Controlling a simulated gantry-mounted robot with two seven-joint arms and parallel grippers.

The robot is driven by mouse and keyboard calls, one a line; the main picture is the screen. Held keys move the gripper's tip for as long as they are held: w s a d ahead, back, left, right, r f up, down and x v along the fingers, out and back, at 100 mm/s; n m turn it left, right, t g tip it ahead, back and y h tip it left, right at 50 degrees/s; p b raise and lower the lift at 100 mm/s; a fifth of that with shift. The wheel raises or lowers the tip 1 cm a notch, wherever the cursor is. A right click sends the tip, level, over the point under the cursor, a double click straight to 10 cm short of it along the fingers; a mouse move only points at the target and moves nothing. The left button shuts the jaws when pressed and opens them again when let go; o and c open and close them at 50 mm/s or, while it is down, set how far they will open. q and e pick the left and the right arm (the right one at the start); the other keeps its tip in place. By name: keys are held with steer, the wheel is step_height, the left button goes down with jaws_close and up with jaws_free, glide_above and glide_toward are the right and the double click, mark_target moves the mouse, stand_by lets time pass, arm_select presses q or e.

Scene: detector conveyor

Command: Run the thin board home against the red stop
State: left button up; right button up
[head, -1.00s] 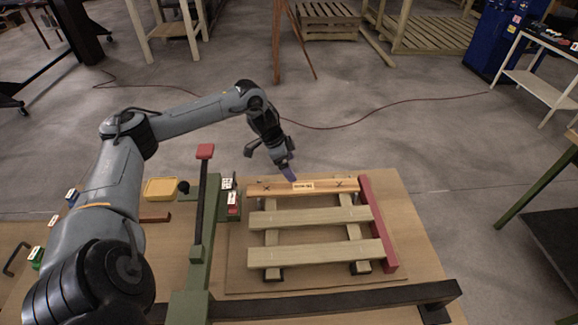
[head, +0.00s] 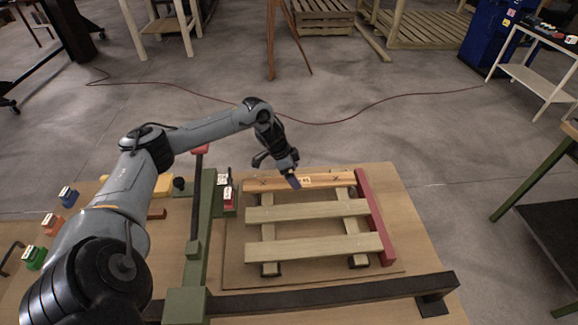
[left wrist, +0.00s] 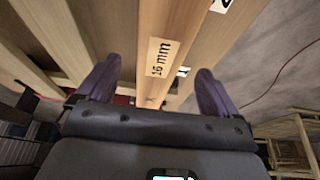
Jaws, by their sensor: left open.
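The thin board (head: 330,180), orange-toned with X marks and a label, lies across two supports as the farthest of three boards in the head view. Its right end is close to the red stop (head: 376,218); I cannot tell whether they touch. My left gripper (head: 293,179) is over the board's middle and partly covers its label. In the left wrist view, my left gripper (left wrist: 158,78) is open, with its purple fingers on either side of the thin board (left wrist: 172,25). The label (left wrist: 161,57) there reads "16 mm". My right gripper is not in view.
Two thicker boards (head: 310,212) (head: 315,248) lie parallel, nearer me. A green rail (head: 203,220) stands to the left and a dark beam (head: 330,296) runs along the front.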

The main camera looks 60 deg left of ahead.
mark_target(303, 181)
arm_select(q)
steer(key=shift+x, duration=1.6)
steer(key=c, duration=1.3)
steer(key=shift+o, duration=0.2)
steer(key=shift+w+r, duration=0.1)
steer(key=shift+w, duration=0.1)
steer(key=shift+w+d+p, duration=0.3)
steer(key=shift+w+p, duration=0.05)
steer(key=shift+w, duration=0.1)
